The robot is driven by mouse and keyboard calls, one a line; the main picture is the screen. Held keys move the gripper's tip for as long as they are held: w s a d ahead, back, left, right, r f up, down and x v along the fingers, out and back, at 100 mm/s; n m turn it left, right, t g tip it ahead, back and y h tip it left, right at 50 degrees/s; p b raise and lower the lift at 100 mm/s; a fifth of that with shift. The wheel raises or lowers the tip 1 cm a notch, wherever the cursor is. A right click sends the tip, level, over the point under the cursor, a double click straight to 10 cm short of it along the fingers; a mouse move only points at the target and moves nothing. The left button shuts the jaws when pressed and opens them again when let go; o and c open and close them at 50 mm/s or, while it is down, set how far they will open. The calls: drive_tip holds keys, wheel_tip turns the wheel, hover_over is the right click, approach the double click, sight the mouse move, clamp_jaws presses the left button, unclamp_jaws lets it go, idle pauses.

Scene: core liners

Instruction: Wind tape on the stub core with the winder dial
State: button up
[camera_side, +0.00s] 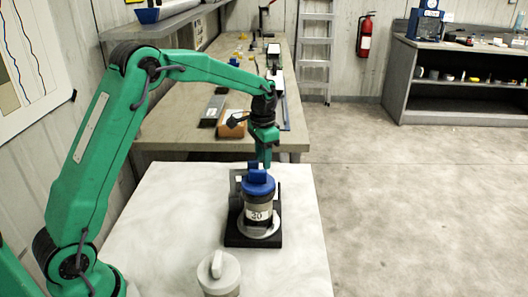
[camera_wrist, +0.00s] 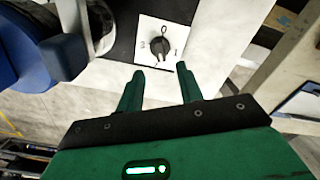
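The winder is a black base (camera_side: 232,238) on the white table in the side view. A grey core with a label reading about "20" (camera_side: 257,213) stands upright on it under a blue cap (camera_side: 258,184). The winder dial (camera_wrist: 160,46) is a dark knob on a white marked plate in the wrist view; I cannot make it out in the side view. My gripper (camera_wrist: 161,72) is open and empty, its fingertips short of the dial plate. In the side view my gripper (camera_side: 264,158) points down just behind the blue cap. I cannot tell which core is the stub.
A second core with a pale grey cap (camera_side: 218,268) stands at the front of the white table (camera_side: 150,235). The table is clear left of the winder. A workbench (camera_side: 165,128) behind holds an orange-brown box (camera_side: 232,123) and other items.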

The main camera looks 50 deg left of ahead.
drive_tip(key=shift+m, duration=0.3)
drive_tip(key=shift+f, duration=3.9)
clamp_jaws()
